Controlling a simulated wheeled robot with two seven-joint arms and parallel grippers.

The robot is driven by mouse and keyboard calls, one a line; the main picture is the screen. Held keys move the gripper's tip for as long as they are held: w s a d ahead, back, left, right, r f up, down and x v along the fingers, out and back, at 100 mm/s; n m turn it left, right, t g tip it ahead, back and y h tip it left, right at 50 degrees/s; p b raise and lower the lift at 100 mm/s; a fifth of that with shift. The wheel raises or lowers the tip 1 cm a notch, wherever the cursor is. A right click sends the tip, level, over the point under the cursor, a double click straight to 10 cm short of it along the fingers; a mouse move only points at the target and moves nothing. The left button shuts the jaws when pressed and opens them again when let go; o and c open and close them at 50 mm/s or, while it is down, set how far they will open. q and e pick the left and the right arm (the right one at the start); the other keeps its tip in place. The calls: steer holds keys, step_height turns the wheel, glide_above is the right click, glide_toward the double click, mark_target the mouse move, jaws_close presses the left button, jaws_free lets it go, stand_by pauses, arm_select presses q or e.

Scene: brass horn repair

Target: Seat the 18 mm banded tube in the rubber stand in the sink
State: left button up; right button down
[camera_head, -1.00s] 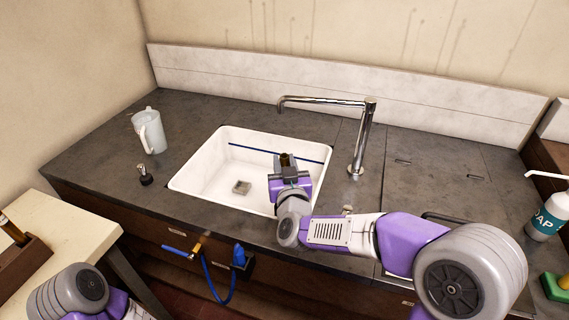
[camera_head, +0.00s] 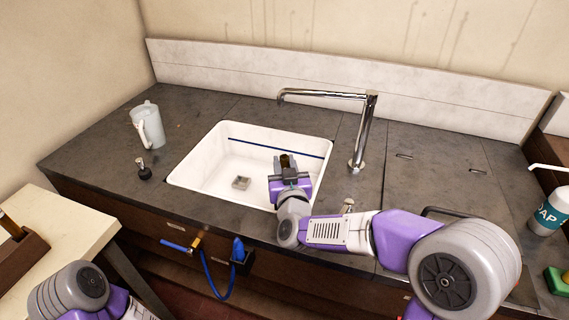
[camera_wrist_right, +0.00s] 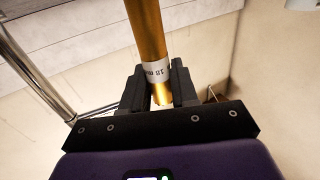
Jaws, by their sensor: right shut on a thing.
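My right gripper (camera_head: 288,168) is over the right part of the white sink (camera_head: 205,165). In the right wrist view the gripper (camera_wrist_right: 160,88) is shut on a brass tube (camera_wrist_right: 148,28) with a white band lettered "18 m". The tube's lower end shows between the fingers, and its other end runs out of the frame. In the head view only a short dark-gold piece of the tube shows above the fingers. A small grey square stand (camera_head: 241,182) sits on the sink floor, left of the gripper and apart from it. My left gripper is out of view; only part of that arm shows.
A chrome faucet (camera_head: 364,130) stands behind and right of the gripper, its spout reaching over the sink. A frosted jug (camera_head: 148,125) and a small dark pump (camera_head: 143,170) stand left of the sink. A soap bottle (camera_head: 547,213) is at the far right.

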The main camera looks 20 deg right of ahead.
steer(key=c, duration=0.8)
jaws_free()
steer(key=shift+s+a+p, duration=0.25)
steer(key=shift+s+p, duration=0.15)
steer(key=shift+s, duration=1.5)
steer(key=shift+s+a+p, duration=0.2)
steer(key=shift+s+p, duration=0.15)
steer(key=shift+s, duration=1.5)
